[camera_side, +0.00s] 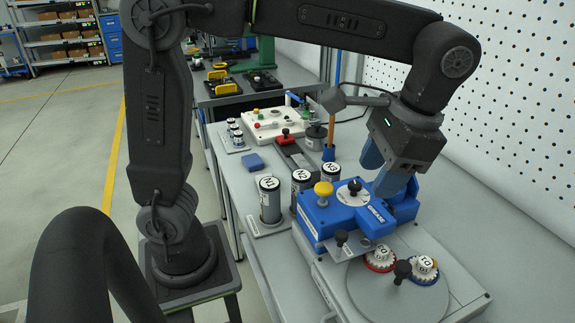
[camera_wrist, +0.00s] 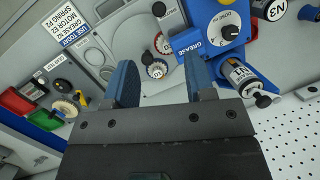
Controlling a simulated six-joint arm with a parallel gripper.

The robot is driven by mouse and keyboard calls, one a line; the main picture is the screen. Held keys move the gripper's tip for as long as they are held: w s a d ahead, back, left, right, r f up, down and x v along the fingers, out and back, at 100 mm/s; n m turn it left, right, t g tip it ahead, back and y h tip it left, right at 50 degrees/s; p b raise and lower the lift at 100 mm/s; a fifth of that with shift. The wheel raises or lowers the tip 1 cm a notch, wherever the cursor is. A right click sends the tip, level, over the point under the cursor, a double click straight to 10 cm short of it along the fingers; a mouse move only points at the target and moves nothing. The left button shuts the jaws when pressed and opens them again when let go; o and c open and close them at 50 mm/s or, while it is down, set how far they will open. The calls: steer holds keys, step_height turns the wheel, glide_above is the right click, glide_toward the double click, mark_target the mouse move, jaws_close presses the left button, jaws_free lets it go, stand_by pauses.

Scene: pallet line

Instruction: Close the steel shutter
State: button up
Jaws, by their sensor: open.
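The steel shutter appears to be the flat grey plate (camera_side: 362,245) along the front of the blue grease unit (camera_side: 314,219) in the side view. A black knob (camera_side: 341,237) stands at its left end. I cannot tell how far the plate is open. My gripper (camera_side: 380,172) is open and empty, above and behind the blue unit, apart from the plate.
A round grey plate (camera_side: 363,292) with a black knob carries two white dials (camera_side: 380,258) in front of the unit. Labelled canisters (camera_side: 270,201) stand to the left. A white control box (camera_side: 272,123) is behind. A perforated wall (camera_side: 480,75) bounds the right.

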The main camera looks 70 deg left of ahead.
mark_target(342, 234)
steer(key=s+a+f+n, duration=0.1)
steer(key=f+n, duration=0.3)
steer(key=s+f+n+t+h, duration=0.1)
steer(key=f+n, duration=0.3)
steer(key=f, duration=0.1)
steer(key=s+a+f+n+t+h, duration=0.1)
steer(key=f+n, duration=0.3)
steer(key=f, duration=0.1)
steer(key=shift+a, duration=0.3)
step_height(342, 234, up, 14)
steer(key=s, duration=0.3)
steer(key=s+a+f+m+t, duration=0.3)
steer(key=a+f+m+t, duration=0.1)
steer(key=a+m, duration=0.4)
steer(key=shift+s+a+f+m+t, duration=0.15)
steer(key=shift+s+a+m+t, duration=0.25)
steer(key=shift+t, duration=0.5)
steer(key=shift+w+d, duration=0.1)
steer(key=shift+w, duration=0.05)
